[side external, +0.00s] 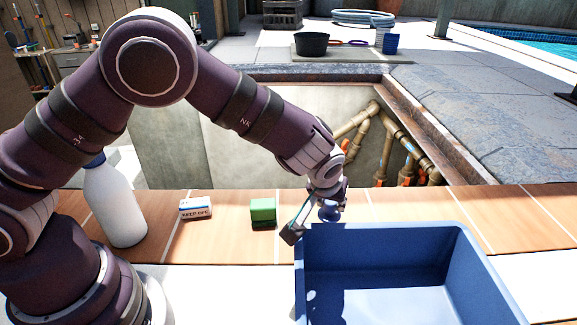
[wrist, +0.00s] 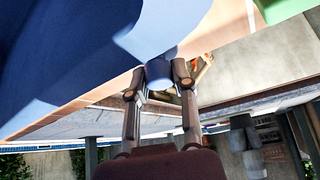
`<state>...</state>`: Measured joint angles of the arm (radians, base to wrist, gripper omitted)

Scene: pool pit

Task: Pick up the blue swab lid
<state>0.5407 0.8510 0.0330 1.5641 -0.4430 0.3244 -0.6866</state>
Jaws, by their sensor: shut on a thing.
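My gripper (wrist: 158,80) is shut on that stub, with one finger on each side. In the side external view the lid (side external: 329,214) is a small blue piece under my gripper (side external: 329,201). It is held up near the left back corner of a blue bin (side external: 462,243); the exact height is unclear. The fingers are small and partly hidden there.
A green block (side external: 263,211) and a small white "KEEP OFF" box (side external: 196,208) stand on the tan ledge left of the bin. A white bottle (side external: 114,205) stands farther left by my arm. An open pit with pipes (side external: 392,138) lies behind the ledge.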

